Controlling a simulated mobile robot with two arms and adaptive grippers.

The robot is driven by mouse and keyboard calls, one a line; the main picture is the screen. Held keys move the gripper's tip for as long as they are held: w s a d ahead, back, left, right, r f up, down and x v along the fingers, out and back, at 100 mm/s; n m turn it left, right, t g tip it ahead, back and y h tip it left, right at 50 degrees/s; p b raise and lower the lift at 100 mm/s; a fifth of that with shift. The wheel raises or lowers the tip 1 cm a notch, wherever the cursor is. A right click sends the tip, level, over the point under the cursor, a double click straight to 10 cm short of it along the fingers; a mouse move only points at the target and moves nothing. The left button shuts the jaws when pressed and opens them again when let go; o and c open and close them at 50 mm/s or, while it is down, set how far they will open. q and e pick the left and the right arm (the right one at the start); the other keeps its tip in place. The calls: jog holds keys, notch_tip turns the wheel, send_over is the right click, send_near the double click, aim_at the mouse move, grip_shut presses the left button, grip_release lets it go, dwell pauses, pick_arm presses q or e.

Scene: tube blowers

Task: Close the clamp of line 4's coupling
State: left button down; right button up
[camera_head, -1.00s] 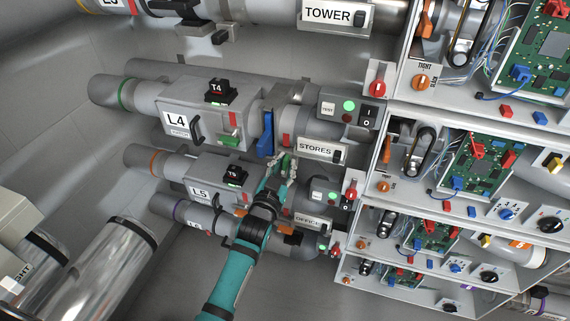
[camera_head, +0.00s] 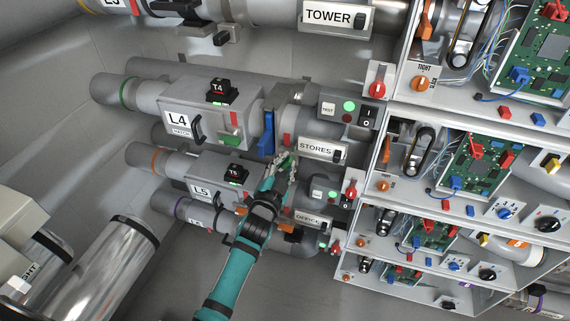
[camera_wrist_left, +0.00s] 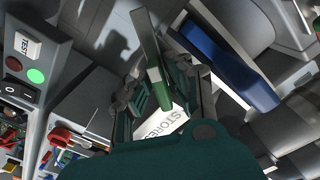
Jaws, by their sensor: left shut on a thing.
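Line 4's box (camera_head: 205,112), marked L4, sits on the thick grey pipe. Its coupling (camera_head: 296,112) is to the right, with a blue lever (camera_head: 266,135) beside it. In the left wrist view the blue lever (camera_wrist_left: 222,58) is beyond the fingers and apart from them. My left gripper (camera_head: 282,166) is just below the coupling, near the STORES label. In the wrist view (camera_wrist_left: 160,92) it is shut on a grey lever with a green grip (camera_wrist_left: 155,88), apparently the clamp's. Fingers hide this lever in the head view. My right gripper is not in view.
The STORES label (camera_head: 316,149) and a switch box (camera_head: 347,110) with a green lamp are close right of my gripper. Line 5's box (camera_head: 212,180) lies below line 4. Open panels with circuit boards (camera_head: 484,163) fill the right side.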

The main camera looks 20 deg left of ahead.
pick_arm(q)
jog(key=c, duration=1.3)
grip_release()
jog(key=shift+c, duration=0.2)
jog(key=s, duration=1.2)
jog(key=shift+a, duration=0.15)
